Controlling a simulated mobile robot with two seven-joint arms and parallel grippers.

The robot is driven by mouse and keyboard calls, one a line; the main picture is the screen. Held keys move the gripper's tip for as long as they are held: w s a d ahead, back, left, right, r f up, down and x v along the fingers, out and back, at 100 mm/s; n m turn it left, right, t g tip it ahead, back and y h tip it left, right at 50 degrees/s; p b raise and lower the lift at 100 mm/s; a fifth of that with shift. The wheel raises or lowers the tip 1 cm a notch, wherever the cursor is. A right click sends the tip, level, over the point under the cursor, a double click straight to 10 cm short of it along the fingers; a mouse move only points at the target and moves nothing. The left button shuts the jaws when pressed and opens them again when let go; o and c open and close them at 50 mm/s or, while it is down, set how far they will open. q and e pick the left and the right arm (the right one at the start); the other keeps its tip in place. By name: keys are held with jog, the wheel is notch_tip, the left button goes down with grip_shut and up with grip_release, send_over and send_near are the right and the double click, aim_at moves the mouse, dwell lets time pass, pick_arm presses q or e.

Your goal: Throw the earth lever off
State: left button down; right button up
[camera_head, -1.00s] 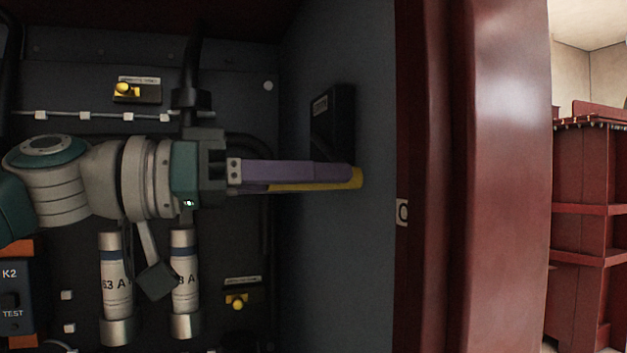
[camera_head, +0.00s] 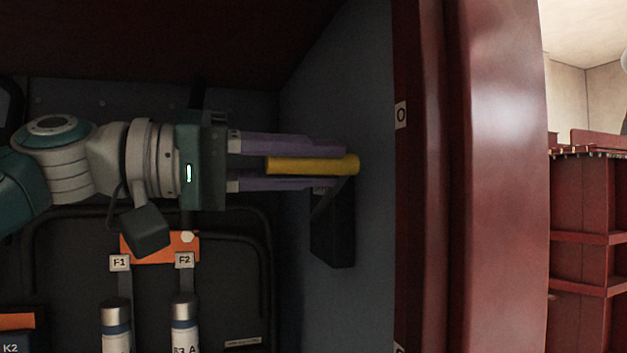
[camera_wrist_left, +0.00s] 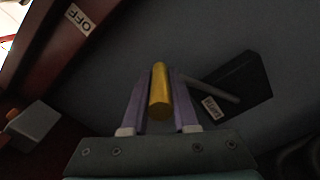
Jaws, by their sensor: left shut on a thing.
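The earth lever has a yellow handle (camera_head: 312,165) on a grey arm that runs up from a black base box (camera_head: 334,235) on the side wall. The handle sits above the box and points out sideways. My left gripper (camera_head: 330,164) has purple fingers above and below the handle and is shut on it. In the left wrist view the handle (camera_wrist_left: 160,92) lies between both fingers. An OFF label (camera_wrist_left: 78,18) shows on the red frame there; a cropped label (camera_head: 401,115) shows on that frame in the head view. My right gripper is not in view.
The red door frame (camera_head: 500,200) stands to the right of the side wall. Fuses (camera_head: 116,325) and an orange block (camera_head: 160,247) are on the back panel below my left arm. A black cable (camera_head: 150,212) loops there.

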pick_arm(q)
jog(key=shift+w+a+r, duration=0.15)
jog(key=shift+w+r, duration=0.25)
jog(key=shift+r, duration=0.25)
jog(key=shift+w+a+r, duration=0.15)
jog(key=shift+w+r, duration=0.25)
jog(key=shift+r, duration=0.25)
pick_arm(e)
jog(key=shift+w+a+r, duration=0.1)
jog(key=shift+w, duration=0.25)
pick_arm(q)
jog(key=shift+r, duration=0.1)
jog(key=c, duration=0.7)
grip_release()
jog(key=shift+a, duration=0.1)
jog(key=b+v, duration=0.3)
jog(key=v, duration=0.6)
jog(key=shift+s+a, duration=0.1)
jog(key=shift+a, duration=0.25)
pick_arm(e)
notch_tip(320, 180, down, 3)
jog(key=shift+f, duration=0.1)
